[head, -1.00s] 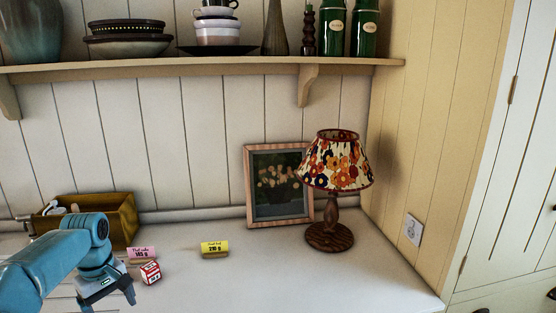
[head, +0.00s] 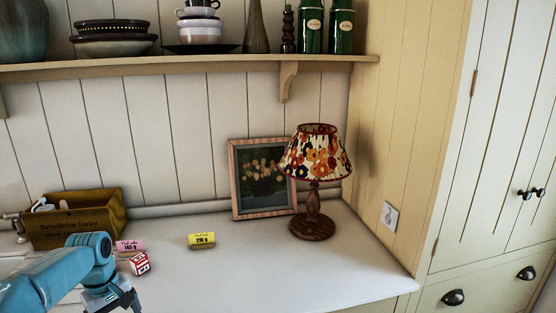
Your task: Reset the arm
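My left arm comes in from the lower left of the head view. Its blue and grey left gripper (head: 112,298) points down over the white counter (head: 270,265) near the front. I cannot tell how far its fingers are apart, and I see nothing held in it. A small red and white box (head: 139,263) sits on the counter just behind and to the right of this gripper. My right gripper does not show.
A wooden crate (head: 75,230) stands behind my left arm. A pink card (head: 128,246) and a yellow card (head: 202,240) stand nearby. A picture frame (head: 235,205) and floral lamp (head: 316,160) stand farther right. A shelf (head: 200,63) with crockery hangs above. The counter's front middle is clear.

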